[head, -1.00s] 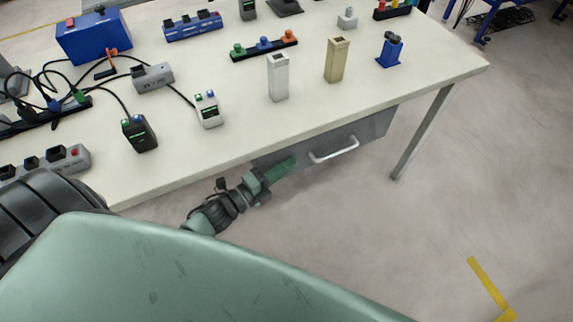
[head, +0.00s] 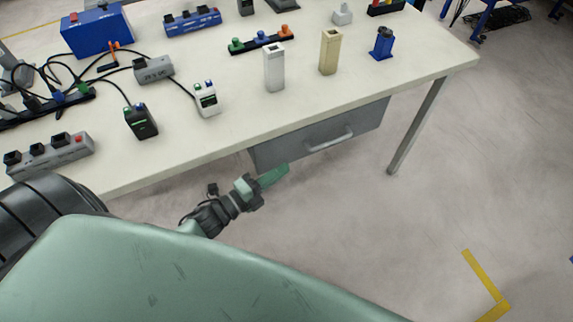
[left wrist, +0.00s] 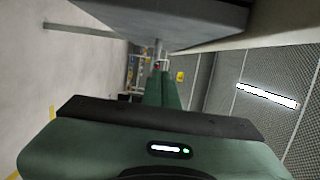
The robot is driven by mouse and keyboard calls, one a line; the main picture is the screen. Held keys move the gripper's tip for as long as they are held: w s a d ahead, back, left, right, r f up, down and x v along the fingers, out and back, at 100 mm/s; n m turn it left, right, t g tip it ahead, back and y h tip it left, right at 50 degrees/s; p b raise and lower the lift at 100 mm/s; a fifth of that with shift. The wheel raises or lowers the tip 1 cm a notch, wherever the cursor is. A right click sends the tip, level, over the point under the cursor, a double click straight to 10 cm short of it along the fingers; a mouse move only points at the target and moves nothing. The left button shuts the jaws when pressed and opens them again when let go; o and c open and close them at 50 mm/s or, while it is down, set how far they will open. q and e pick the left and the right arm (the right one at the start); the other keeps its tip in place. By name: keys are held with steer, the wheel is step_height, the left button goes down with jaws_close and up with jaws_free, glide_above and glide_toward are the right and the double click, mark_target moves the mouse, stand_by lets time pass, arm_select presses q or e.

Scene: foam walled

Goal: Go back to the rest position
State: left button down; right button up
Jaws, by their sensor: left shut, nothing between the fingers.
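My left gripper (head: 273,178) is shut and empty. In the head view it hangs below the front edge of the table, near the lower left of the grey drawer (head: 318,138), and seems apart from it. In the left wrist view its green fingers (left wrist: 163,90) lie together, pointing away from the camera. The underside of a grey box-like part (left wrist: 180,22) shows above them. My right gripper is not in either view.
The table (head: 215,135) carries a white post (head: 274,68), a beige post (head: 330,52), a blue block (head: 381,42), a grey power strip (head: 50,155) and cabled devices. The floor (head: 350,225) in front is clear, with yellow tape (head: 484,280) at right.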

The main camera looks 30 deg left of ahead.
arm_select(q)
steer(key=v, duration=0.6)
steer(key=s+a+f+n+g+y+p, duration=0.1)
steer(key=s+f+n+g+y, duration=0.35)
steer(key=f, duration=0.85)
steer(key=s+a+f+n+g+y+p, duration=0.1)
steer(key=s+a+f+n+g+y, duration=0.15)
steer(key=s+f+n, duration=0.7)
steer(key=s+d+f+n+g, duration=0.2)
steer(key=s+f+n+g, duration=0.1)
steer(key=s+f, duration=0.4)
steer(key=s+d+f+n+g+p, duration=0.1)
steer(key=s+f+g, duration=0.4)
steer(key=s, duration=0.5)
step_height(320, 180, down, 2)
steer(key=shift+d+f+n, duration=0.1)
steer(key=shift+d+n, duration=0.8)
steer(key=shift+n, duration=0.2)
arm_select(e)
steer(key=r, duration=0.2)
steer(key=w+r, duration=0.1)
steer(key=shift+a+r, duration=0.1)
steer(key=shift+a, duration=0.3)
